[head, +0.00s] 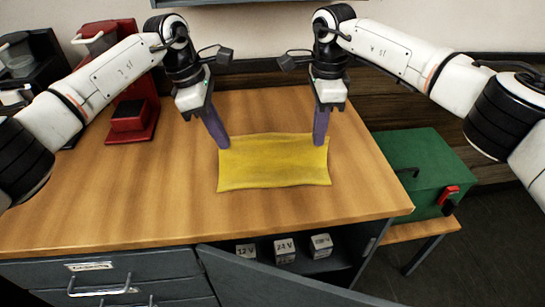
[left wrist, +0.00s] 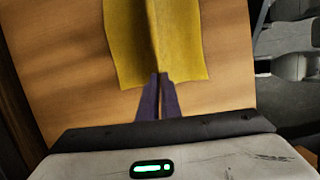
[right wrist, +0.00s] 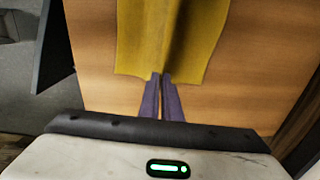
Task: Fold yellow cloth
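The yellow cloth (head: 273,165) lies on the wooden table top as a wide rectangle with slight creases. My left gripper (head: 223,146) is at its far left corner, and my right gripper (head: 319,144) is at its far right corner. In the left wrist view, the purple fingers (left wrist: 158,80) are close together on the cloth (left wrist: 130,40), which rises in a ridge from their tips. In the right wrist view, the fingers (right wrist: 160,80) are likewise closed on a pinched fold of the cloth (right wrist: 200,40).
A red brewer (head: 130,115) and a dark machine (head: 30,60) stand at the back left. A green box (head: 420,165) with a red latch sits right of the table. Small labelled boxes (head: 285,250) are in the open cabinet below. The table in front of the cloth is clear.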

